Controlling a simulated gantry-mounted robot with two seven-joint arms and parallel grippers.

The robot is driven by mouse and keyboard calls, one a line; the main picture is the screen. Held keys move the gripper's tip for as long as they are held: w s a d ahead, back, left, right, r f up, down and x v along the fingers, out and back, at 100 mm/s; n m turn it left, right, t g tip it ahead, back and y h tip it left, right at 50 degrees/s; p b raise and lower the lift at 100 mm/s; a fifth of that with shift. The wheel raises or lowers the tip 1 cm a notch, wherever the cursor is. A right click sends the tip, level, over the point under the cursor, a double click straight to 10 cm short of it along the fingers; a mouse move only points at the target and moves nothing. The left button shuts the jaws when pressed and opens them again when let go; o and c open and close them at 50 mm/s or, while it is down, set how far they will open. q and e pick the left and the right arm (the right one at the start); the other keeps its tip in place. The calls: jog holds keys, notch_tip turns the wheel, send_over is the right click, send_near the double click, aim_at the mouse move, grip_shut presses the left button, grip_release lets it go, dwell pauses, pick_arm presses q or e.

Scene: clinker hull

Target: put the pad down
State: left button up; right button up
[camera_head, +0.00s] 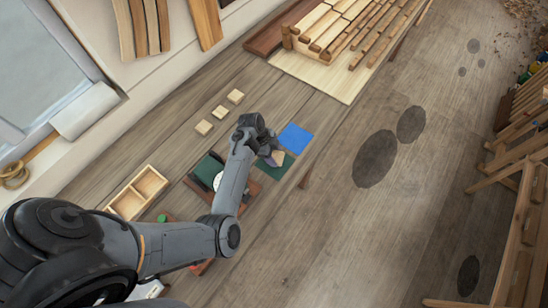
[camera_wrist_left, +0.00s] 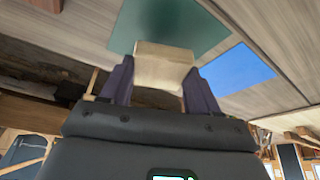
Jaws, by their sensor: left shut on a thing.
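The pad (camera_head: 278,158) is a small pale tan block. My left gripper (camera_head: 270,156) is shut on it at the front edge of the workbench. In the left wrist view the pad (camera_wrist_left: 163,66) is between the two dark purple fingers of the gripper (camera_wrist_left: 160,80). The pad is over or beside a dark green sheet (camera_head: 263,171), which also shows in the wrist view (camera_wrist_left: 165,22). A blue sheet (camera_head: 296,138) lies next to the green one. I cannot tell whether the pad touches the surface below. My right gripper is not in view.
Three small pale blocks (camera_head: 220,112) lie in a row on the bench. A wooden tray with two compartments (camera_head: 127,205) stands left of my arm. A dark green item (camera_head: 206,169) is partly hidden by the arm. Wooden strips (camera_head: 352,35) lie at the back.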

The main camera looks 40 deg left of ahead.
pick_arm(q)
jog(key=shift+f, duration=1.6)
jog(key=shift+f, duration=0.1)
jog(key=o, duration=1)
jog(key=shift+o, duration=0.2)
